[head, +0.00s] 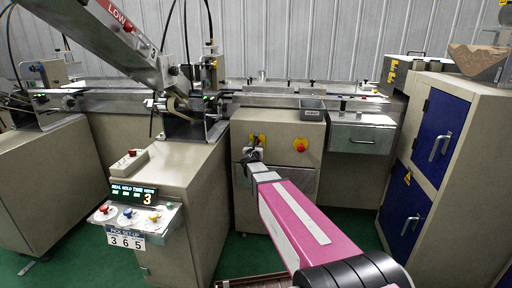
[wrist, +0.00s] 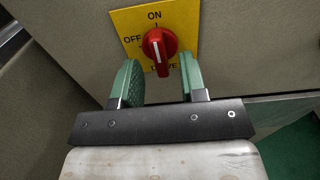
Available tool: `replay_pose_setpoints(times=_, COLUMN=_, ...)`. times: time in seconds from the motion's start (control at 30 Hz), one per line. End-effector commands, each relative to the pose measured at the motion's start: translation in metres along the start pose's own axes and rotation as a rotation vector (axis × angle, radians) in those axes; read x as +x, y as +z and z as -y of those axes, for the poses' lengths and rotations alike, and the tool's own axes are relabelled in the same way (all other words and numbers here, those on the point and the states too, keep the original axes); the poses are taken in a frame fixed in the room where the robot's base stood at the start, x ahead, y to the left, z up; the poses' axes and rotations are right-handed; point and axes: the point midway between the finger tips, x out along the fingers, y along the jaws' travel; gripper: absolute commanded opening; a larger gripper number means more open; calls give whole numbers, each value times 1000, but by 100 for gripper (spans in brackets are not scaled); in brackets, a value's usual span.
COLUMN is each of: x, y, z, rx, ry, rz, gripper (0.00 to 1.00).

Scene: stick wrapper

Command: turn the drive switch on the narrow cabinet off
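The drive switch (wrist: 160,44) is a red rotary knob on a yellow plate (wrist: 124,20) in the wrist view. The plate reads ON at the top, OFF at the left, and a partly covered DRIVE below. The knob's white mark appears to point up, towards ON. My gripper (wrist: 160,65) is open, with its green fingers on either side of the knob's lower part; I cannot tell whether they touch it. In the head view my gripper (head: 250,156) is at the front of the narrow cabinet (head: 309,170) and hides most of the switch.
A red knob on a yellow disc (head: 300,145) is to the right on the same cabinet front. A control cabinet (head: 180,205) with a button panel stands close at the left.

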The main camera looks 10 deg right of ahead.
Motion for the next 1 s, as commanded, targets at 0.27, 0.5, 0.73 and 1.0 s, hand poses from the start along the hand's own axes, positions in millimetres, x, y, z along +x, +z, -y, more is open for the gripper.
replay_pose_setpoints(times=0.27, x=14, y=0, z=0, rx=-1, ry=1, rz=-1, gripper=39)
replay_pose_setpoints(times=0.5, x=14, y=0, z=0, rx=-1, ry=1, rz=0, gripper=7)
replay_pose_setpoints(times=0.73, x=14, y=0, z=0, rx=-3, ry=1, rz=0, gripper=0)
replay_pose_setpoints(times=1.0, x=14, y=0, z=0, rx=-69, ry=1, rz=-1, gripper=0)
